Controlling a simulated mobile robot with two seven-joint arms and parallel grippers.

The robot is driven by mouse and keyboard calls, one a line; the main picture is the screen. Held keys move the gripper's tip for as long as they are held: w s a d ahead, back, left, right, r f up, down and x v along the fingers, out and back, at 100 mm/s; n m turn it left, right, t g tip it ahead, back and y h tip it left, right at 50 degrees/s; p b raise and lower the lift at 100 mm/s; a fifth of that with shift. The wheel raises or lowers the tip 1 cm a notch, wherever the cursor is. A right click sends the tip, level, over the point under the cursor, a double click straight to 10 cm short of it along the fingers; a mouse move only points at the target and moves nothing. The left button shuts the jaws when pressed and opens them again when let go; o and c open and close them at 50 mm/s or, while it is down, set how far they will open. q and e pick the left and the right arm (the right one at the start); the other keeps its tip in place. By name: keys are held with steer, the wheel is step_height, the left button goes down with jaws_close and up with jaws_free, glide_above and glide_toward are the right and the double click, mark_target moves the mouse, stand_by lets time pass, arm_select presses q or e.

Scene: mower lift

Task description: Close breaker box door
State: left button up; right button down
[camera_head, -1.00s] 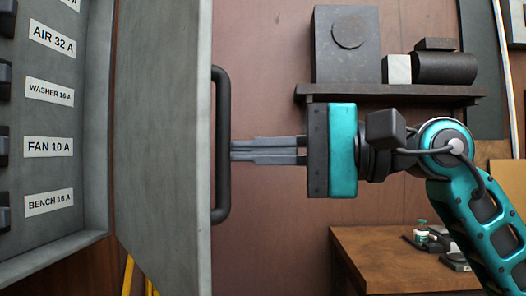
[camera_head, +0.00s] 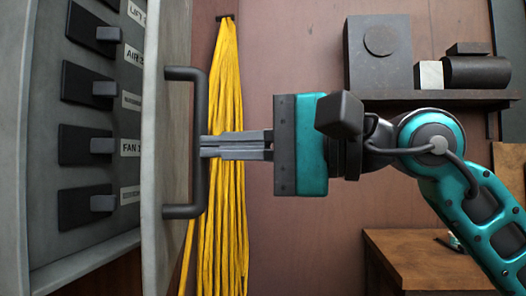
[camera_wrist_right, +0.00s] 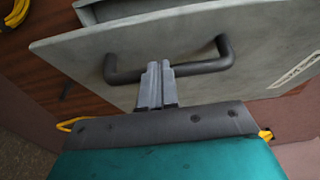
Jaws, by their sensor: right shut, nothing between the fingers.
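The grey breaker box (camera_head: 18,150) is at the left in the head view, with dark switches inside showing. Its door (camera_head: 165,130) stands open and is seen nearly edge-on. A dark bar handle (camera_head: 201,95) is on the door's right side; in the wrist view the handle (camera_wrist_right: 120,72) lies across the door face (camera_wrist_right: 80,55). My right gripper (camera_head: 203,146) is shut and empty, its fingertips at the middle of the handle bar. The fingertips also meet the bar in the wrist view (camera_wrist_right: 155,68); firm contact is hard to tell. My left gripper is not in view.
Yellow cable (camera_head: 228,130) hangs on the wall behind the handle. A dark shelf (camera_head: 425,96) with boxes and a cylinder is at the upper right. A wooden table (camera_head: 420,250) stands at the lower right. The wall between is bare.

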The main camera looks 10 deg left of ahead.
steer(key=s+a+b, duration=0.1)
steer(key=s+a, duration=0.1)
steer(key=a, duration=0.4)
steer(key=s+a, duration=0.2)
steer(key=a, duration=0.5)
steer(key=shift+s+b, duration=0.3)
steer(key=shift+b, duration=0.05)
